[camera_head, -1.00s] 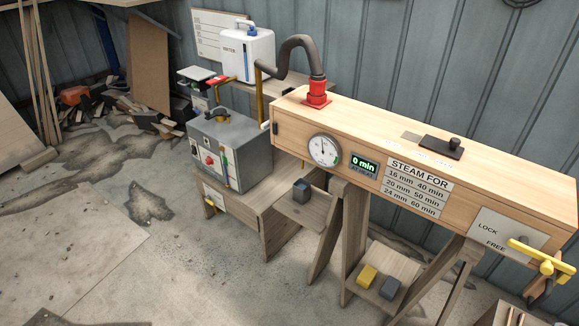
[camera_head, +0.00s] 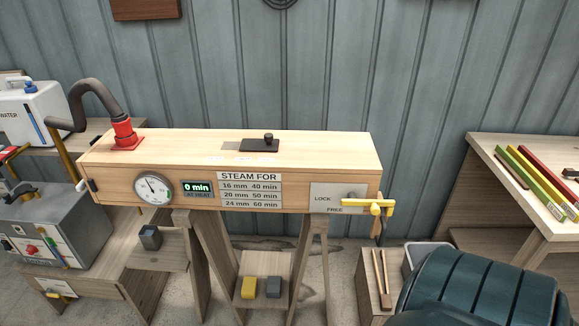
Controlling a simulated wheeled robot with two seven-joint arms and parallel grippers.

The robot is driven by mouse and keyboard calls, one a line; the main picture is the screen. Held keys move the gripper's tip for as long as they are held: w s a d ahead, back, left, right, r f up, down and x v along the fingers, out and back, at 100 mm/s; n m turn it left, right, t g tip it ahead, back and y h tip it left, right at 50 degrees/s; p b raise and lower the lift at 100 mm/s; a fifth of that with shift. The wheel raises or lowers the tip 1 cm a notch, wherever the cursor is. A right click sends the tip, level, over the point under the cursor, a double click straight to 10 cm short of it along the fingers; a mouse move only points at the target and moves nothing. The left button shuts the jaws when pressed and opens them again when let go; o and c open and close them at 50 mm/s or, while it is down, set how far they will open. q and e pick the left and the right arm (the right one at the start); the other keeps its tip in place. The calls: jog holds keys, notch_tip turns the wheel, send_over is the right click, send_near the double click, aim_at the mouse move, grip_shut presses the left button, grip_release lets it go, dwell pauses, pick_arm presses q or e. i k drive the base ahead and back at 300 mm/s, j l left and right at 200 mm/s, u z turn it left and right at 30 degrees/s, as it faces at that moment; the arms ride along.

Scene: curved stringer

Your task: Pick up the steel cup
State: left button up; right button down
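I cannot make out a steel cup for certain in the head view. A small dark grey block-like object (camera_head: 150,237) stands on a little wooden shelf at the lower left, and I cannot tell whether it is hollow. A yellow block (camera_head: 249,287) and a grey block (camera_head: 273,287) sit side by side on a low board under the steam box. Neither of my grippers is in view.
The wooden steam box (camera_head: 300,150) spans the middle on trestles. A grey boiler unit (camera_head: 60,225) is at left. A bench with coloured strips (camera_head: 545,185) is at right. A large dark teal ribbed shape (camera_head: 480,290), unidentified, fills the lower right.

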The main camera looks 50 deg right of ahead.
aim_at(151, 238)
jog(key=z, duration=2.7)
jog(key=u, duration=2.25)
jog(key=i+j+z, duration=0.2)
jog(key=i+z, duration=0.2)
jog(key=k, duration=0.05)
